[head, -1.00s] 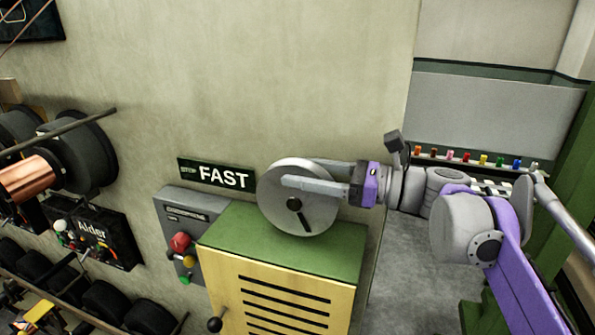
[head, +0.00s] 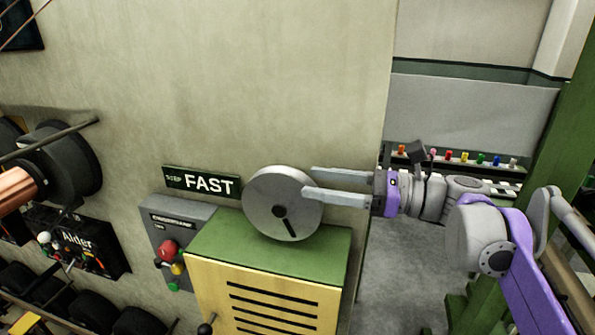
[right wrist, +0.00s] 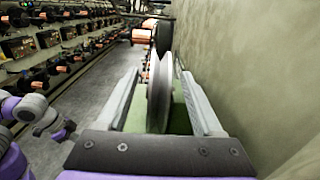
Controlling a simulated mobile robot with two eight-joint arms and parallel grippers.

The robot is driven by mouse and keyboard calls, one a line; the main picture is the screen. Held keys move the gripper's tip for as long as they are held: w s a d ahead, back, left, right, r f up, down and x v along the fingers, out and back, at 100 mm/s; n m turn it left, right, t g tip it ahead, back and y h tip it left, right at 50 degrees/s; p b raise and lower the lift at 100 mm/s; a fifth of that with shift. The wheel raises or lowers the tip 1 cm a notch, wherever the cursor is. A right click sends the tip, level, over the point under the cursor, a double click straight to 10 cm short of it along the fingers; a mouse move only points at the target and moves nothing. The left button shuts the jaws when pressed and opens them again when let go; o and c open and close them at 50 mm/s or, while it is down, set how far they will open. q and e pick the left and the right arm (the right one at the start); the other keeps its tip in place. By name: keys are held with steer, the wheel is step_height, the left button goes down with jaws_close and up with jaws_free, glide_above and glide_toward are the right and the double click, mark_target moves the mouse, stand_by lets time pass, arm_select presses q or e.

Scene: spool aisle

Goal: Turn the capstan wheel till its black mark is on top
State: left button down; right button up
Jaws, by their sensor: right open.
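The capstan wheel (head: 262,197) is a grey disc standing upright above a green-topped cabinet. Its black mark (head: 289,225) runs from the dark hub down and slightly right, so it is near the bottom. My right gripper (head: 309,181) is open at the wheel's right edge. One finger overlaps the rim in front; the other is on the far side. In the right wrist view the wheel (right wrist: 156,95) shows edge-on between the two spread fingers (right wrist: 160,72), with a gap on either side.
The cabinet's green top (head: 225,235) lies under the wheel. A grey control box (head: 180,222) with a red button and a FAST sign (head: 205,184) are left of it, by the wall. Spools (head: 60,165) fill the far left. Coloured items line a shelf (head: 455,160) at right.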

mark_target(256, 174)
steer(key=x, duration=0.7)
steer(key=shift+w+a+f, duration=0.15)
steer(key=shift+a, duration=0.05)
jaws_close()
stand_by(1.2)
